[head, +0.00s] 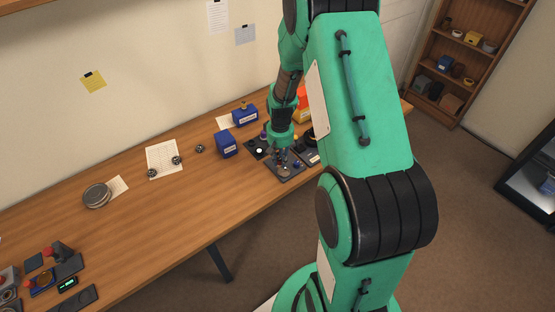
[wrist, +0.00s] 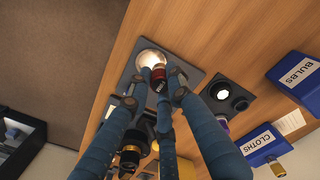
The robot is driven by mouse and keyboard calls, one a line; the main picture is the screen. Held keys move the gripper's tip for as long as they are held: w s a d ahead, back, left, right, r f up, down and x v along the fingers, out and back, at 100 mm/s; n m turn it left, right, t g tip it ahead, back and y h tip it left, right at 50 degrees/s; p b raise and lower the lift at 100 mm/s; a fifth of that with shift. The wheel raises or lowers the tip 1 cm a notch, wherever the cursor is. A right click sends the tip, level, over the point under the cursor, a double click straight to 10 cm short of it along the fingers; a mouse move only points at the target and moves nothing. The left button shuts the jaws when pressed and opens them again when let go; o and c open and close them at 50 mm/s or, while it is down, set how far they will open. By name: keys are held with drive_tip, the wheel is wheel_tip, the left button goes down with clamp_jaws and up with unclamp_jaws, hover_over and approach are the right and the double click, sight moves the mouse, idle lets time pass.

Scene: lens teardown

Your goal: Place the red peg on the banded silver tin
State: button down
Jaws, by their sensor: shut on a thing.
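My gripper (head: 281,153) is low over a dark tray (head: 289,175) on the right part of the table. In the wrist view its blue fingers (wrist: 156,82) are shut around a small dark-red piece, which looks like the red peg (wrist: 158,73). A bright round disc (wrist: 150,58) lies on the tray just beyond it; I cannot tell whether they touch. In the head view the fingers hide the peg. The banded silver tin (head: 97,196) stands far to the left on the table, partly over a paper sheet; it is not in the wrist view.
Blue boxes labelled BULBS (wrist: 298,76) and CLOTHS (wrist: 262,143) stand near the gripper. A dark plate with round parts (wrist: 228,98) lies beside the tray. Small dark parts lie around a white sheet (head: 164,158). Devices (head: 62,262) crowd the table's left end.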

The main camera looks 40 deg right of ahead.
idle(0.4)
drive_tip(key=w+a+r+n+p, duration=0.1)
drive_tip(key=w+a+n, duration=0.1)
drive_tip(key=w+a, duration=0.55)
drive_tip(key=w+a+r+n+p, duration=0.1)
drive_tip(key=w+a, duration=0.3)
drive_tip(key=a, duration=0.6)
drive_tip(key=w+a+n+p, duration=0.1)
drive_tip(key=w+a+n, duration=0.1)
drive_tip(key=w+a, duration=0.55)
drive_tip(key=a+r+n+p, duration=0.1)
drive_tip(key=a+n, duration=0.3)
drive_tip(key=a, duration=3.3)
drive_tip(key=shift+s+a+r+p, duration=0.15)
drive_tip(key=shift+s+r+p, duration=0.05)
drive_tip(key=shift+s+p, duration=0.15)
drive_tip(key=shift+w, duration=0.1)
drive_tip(key=w+a, duration=0.2)
drive_tip(key=w, duration=0.2)
drive_tip(key=w+a+f, duration=0.1)
drive_tip(key=w+a, duration=0.1)
drive_tip(key=w, duration=0.3)
drive_tip(key=w+a, duration=0.3)
drive_tip(key=w, duration=0.2)
drive_tip(key=shift+w+f, duration=0.2)
drive_tip(key=shift+f, duration=0.05)
